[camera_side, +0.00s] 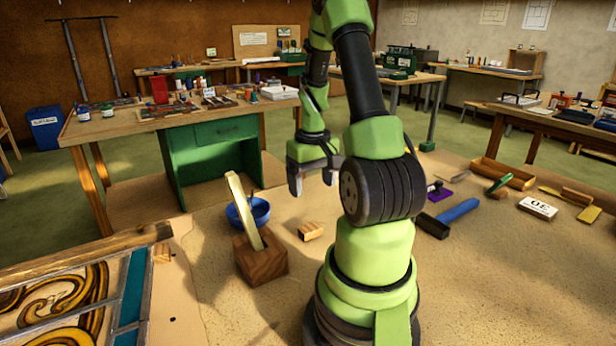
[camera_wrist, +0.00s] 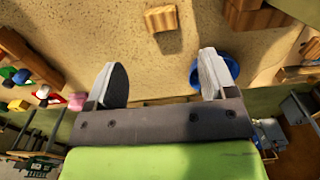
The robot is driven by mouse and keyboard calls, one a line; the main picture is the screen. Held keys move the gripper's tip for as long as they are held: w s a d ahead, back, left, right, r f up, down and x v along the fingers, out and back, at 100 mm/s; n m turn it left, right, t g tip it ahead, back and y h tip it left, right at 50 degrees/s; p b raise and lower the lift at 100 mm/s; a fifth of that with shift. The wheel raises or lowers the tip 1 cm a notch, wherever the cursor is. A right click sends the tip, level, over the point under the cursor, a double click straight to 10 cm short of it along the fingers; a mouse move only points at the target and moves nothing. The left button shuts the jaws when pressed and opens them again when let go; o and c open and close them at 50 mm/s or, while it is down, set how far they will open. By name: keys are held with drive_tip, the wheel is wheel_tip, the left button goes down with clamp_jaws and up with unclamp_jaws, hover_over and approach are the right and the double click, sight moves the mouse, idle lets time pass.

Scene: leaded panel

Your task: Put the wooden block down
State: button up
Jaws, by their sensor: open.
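A small light wooden block (camera_side: 311,231) rests on the tan bench top in the side view, to the right of a darker block with a slot. The small block also shows in the wrist view (camera_wrist: 162,18), near the top edge, lying beyond the fingertips. My gripper (camera_side: 313,182) is above the bench and behind the small block in the side view. Its two fingers are spread apart, also in the wrist view (camera_wrist: 162,75), with nothing between them. The gripper and the block are apart.
A dark wooden block (camera_side: 261,262) holds a tilted pale strip (camera_side: 243,210). A blue bowl (camera_side: 249,212) stands behind it. A stained-glass panel (camera_side: 70,300) lies at the left. A blue-handled hammer (camera_side: 446,217) and a wooden tray (camera_side: 502,172) are at the right.

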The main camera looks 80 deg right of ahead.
drive_tip(key=w+a+r+n+t+h, duration=0.1)
drive_tip(key=w+a+r+t, duration=0.1)
drive_tip(key=w+a+r, duration=0.3)
drive_tip(key=w+a+r+n+t, duration=0.1)
drive_tip(key=w+a+r, duration=0.1)
drive_tip(key=a+r, duration=0.5)
drive_tip(key=s+a+r+n+t+y, duration=0.1)
drive_tip(key=s+a+r+t, duration=0.1)
drive_tip(key=a, duration=0.5)
drive_tip(key=s+a+r+n+t+y, duration=0.2)
drive_tip(key=s+a+r, duration=0.1)
drive_tip(key=a, duration=0.4)
drive_tip(key=shift+r, duration=0.9)
